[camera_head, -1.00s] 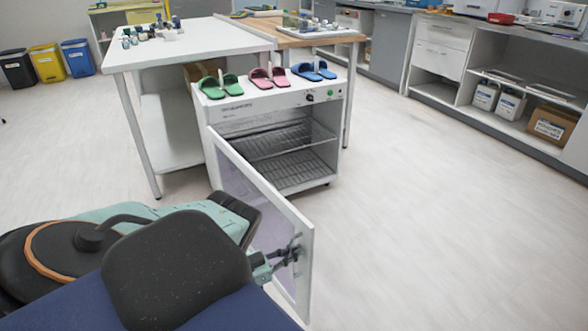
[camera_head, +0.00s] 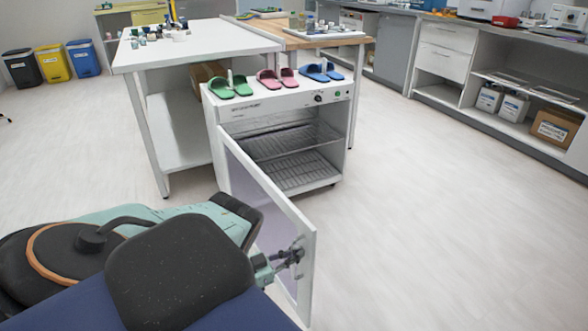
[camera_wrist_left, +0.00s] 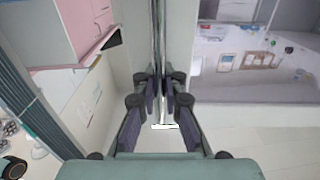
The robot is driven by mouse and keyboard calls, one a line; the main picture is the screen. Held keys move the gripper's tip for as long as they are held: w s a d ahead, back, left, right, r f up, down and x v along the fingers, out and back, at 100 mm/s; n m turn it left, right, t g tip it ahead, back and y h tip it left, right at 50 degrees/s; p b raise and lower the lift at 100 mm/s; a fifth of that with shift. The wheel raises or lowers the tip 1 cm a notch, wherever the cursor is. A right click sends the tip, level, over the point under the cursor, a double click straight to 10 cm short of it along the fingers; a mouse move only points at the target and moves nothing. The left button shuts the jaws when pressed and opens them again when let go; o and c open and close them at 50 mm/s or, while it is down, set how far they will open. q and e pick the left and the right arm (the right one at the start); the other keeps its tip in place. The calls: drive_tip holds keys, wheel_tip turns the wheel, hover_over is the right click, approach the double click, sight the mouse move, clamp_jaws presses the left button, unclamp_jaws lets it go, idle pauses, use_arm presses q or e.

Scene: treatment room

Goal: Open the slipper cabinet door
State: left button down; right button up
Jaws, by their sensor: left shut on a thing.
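My right gripper is in neither view.
Green (camera_head: 231,88), pink (camera_head: 277,78) and blue slippers (camera_head: 321,73) sit on the cabinet top. A white table (camera_head: 200,45) stands behind it. The floor (camera_head: 430,220) right of the door is clear. Shelving with boxes (camera_head: 556,127) lines the right.

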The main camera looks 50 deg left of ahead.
use_arm(q)
drive_tip(key=shift+a+r, duration=0.15)
drive_tip(key=c, duration=1.7)
unclamp_jaws()
drive_tip(key=v, duration=1.2)
drive_tip(key=shift+s, duration=0.1)
drive_tip(key=shift+f, duration=0.25)
